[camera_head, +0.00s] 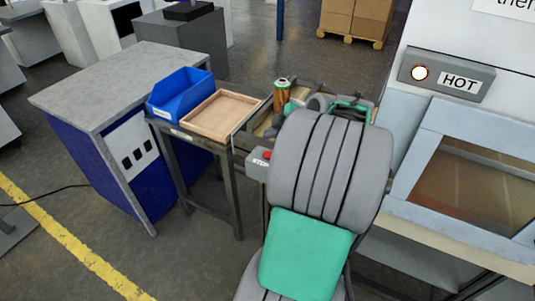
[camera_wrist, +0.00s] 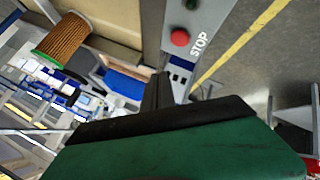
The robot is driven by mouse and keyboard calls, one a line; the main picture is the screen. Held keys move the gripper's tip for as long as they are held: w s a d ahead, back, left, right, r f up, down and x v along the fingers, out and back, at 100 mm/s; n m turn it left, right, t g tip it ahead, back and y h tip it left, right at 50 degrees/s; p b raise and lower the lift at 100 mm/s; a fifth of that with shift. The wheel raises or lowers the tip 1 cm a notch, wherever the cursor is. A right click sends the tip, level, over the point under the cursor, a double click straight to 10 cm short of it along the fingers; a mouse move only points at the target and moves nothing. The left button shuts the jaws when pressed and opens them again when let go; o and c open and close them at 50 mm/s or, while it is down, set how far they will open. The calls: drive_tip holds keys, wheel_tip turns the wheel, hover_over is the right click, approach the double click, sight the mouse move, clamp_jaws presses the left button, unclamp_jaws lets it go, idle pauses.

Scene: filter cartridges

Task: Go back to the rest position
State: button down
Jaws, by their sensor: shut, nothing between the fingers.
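My gripper (camera_wrist: 157,92) shows in the wrist view as dark fingers beyond a green body. The fingers are together, with nothing between them. In the head view my grey and green arm rises from the bottom middle and hides most of the gripper. An orange-brown filter cartridge (camera_head: 282,93) stands upright on the conveyor-like bench, just left of my wrist. It also shows at the upper left of the wrist view (camera_wrist: 62,38), apart from the fingers.
A blue bin (camera_head: 178,94) and a shallow wooden tray (camera_head: 222,116) sit on a stand at left. A STOP button box (camera_head: 259,163) is close to my arm. A machine with a HOT sign (camera_head: 460,82) stands at right.

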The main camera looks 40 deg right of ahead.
idle(0.3)
drive_tip(key=w+a+m+g, duration=0.1)
drive_tip(key=a+m+g, duration=0.2)
drive_tip(key=a, duration=1.5)
drive_tip(key=s+a+f+m+g, duration=0.2)
drive_tip(key=s+a+m, duration=0.4)
drive_tip(key=s+a, duration=0.4)
drive_tip(key=a, duration=0.3)
drive_tip(key=shift+s+a+g, duration=0.2)
drive_tip(key=shift+s+g, duration=0.15)
drive_tip(key=shift+g, duration=0.05)
